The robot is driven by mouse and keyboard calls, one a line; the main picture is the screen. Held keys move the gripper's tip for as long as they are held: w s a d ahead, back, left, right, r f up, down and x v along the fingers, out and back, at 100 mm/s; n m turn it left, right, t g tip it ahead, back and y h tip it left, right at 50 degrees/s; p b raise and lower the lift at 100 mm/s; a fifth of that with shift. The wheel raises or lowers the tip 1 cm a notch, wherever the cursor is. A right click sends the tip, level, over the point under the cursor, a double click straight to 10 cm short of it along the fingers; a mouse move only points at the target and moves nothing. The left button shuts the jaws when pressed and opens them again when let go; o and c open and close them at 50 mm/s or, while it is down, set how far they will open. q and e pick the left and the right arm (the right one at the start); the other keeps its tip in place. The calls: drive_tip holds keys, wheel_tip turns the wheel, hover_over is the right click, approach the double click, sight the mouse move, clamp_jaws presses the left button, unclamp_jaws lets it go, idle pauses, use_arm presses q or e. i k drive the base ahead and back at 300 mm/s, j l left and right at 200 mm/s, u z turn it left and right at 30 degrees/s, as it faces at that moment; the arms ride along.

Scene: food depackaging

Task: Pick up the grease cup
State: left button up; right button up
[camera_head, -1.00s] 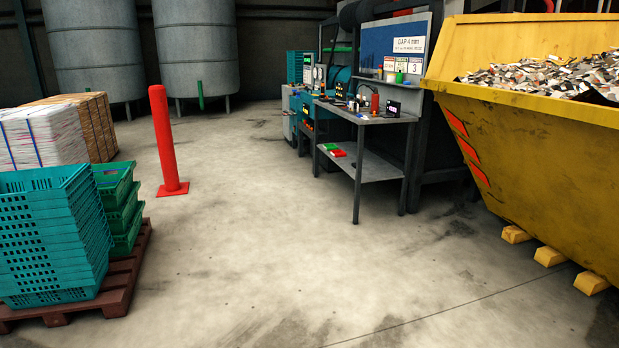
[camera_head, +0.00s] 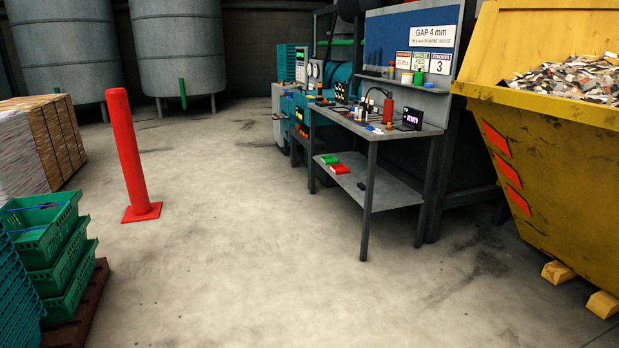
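A grey workbench (camera_head: 385,140) stands right of centre, some distance ahead, with small items on its top. Above its back edge is a narrow shelf (camera_head: 428,89) that carries several small cups, among them a green one (camera_head: 418,78) and a pale one (camera_head: 407,77). I cannot tell which of these small things is the grease cup. Neither of my grippers is in view.
A yellow skip (camera_head: 550,150) full of scraps stands close on the bench's right. A red bollard (camera_head: 128,160) is left of centre. Green crates (camera_head: 55,245) on a pallet are at lower left. The concrete floor (camera_head: 230,260) between is clear.

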sight(391, 72)
drive_tip(key=i, duration=4.05)
drive_tip(key=i+j, duration=0.1)
drive_tip(key=i, duration=1.95)
drive_tip(key=i+z, duration=0.1)
drive_tip(key=i, duration=1.95)
drive_tip(key=z, duration=0.45)
drive_tip(key=i+j+z, duration=0.1)
drive_tip(key=z, duration=0.8)
drive_tip(key=i+j+z, duration=0.1)
drive_tip(key=z, duration=0.35)
